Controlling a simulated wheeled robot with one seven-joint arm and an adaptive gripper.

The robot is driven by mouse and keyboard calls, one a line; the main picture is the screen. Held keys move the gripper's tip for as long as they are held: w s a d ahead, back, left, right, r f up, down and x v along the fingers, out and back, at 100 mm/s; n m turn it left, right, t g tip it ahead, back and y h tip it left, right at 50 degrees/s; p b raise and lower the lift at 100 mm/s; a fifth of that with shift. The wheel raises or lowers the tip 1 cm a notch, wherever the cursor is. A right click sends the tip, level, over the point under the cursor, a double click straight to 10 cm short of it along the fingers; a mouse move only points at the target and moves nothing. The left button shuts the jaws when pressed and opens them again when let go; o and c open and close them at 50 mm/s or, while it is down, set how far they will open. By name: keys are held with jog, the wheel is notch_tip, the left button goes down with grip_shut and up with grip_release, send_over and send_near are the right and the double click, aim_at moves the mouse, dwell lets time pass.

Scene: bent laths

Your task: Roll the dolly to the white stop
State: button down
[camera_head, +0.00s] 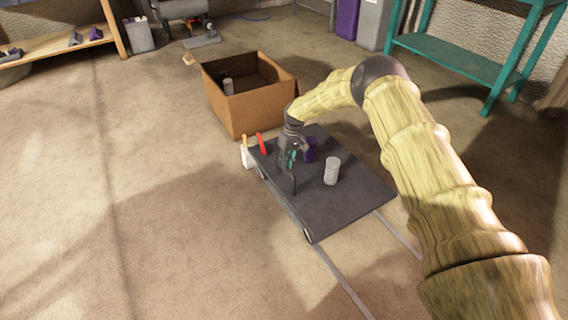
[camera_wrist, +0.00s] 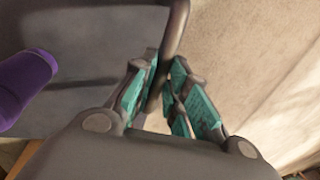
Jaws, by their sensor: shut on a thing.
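The dolly (camera_head: 345,205) is a flat dark platform on the floor, with its long side running from upper left to lower right. My gripper (camera_head: 290,160) is over its left edge. In the wrist view my gripper's teal fingers (camera_wrist: 170,90) are shut around the dolly's dark handle bar (camera_wrist: 178,35). A white block (camera_head: 246,157), which looks like the white stop, stands by the dolly's far left corner with an orange piece above it. I cannot tell whether they touch. A purple cylinder (camera_head: 310,150) and a pale grey cylinder (camera_head: 332,170) stand on the dolly.
Two pale strips (camera_head: 345,285) run along the floor from the dolly's near end. A red upright piece (camera_head: 261,143) is at its far end. An open cardboard box (camera_head: 238,112) stands just beyond. A teal bench (camera_head: 455,65) is at back right. The left floor is clear.

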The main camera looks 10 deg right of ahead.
jog(key=c, duration=1.4)
grip_release()
jog(key=shift+w+a, duration=0.25)
jog(key=shift+a, duration=0.05)
jog(key=shift+d, duration=0.25)
jog(key=r, duration=0.4)
jog(key=d+r, duration=0.1)
jog(key=r, duration=0.3)
jog(key=d+r, duration=0.1)
jog(key=r, duration=0.2)
jog(key=shift+w+d+r, duration=0.1)
jog(key=shift+w+r, duration=0.25)
jog(key=shift+r, duration=0.05)
